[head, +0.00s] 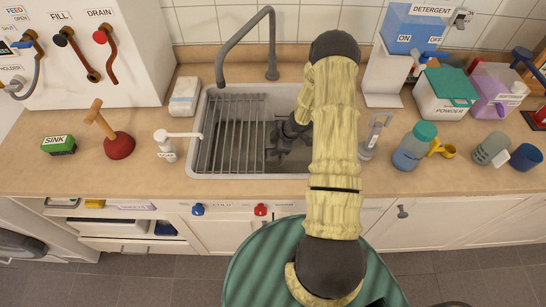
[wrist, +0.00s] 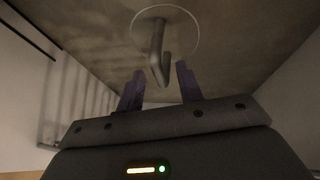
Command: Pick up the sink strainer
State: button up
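The sink strainer (wrist: 158,48) shows in the wrist view as a round disc with a thin pale rim and a grey hooked handle standing up from it. It sits in the floor of the sink basin. My gripper (wrist: 160,84) is open, with its two dark fingers on either side of the handle's lower end in the picture. I cannot tell if the fingers touch the handle, but a gap shows on both sides. In the head view my gripper (head: 281,150) is down inside the sink (head: 191,140), and the strainer cannot be made out there.
A wire rack (head: 232,130) fills the sink's left side. A grey faucet (head: 272,60) arches over the back rim.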

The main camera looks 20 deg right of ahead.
jog(key=shift+x, duration=1)
grip_shut()
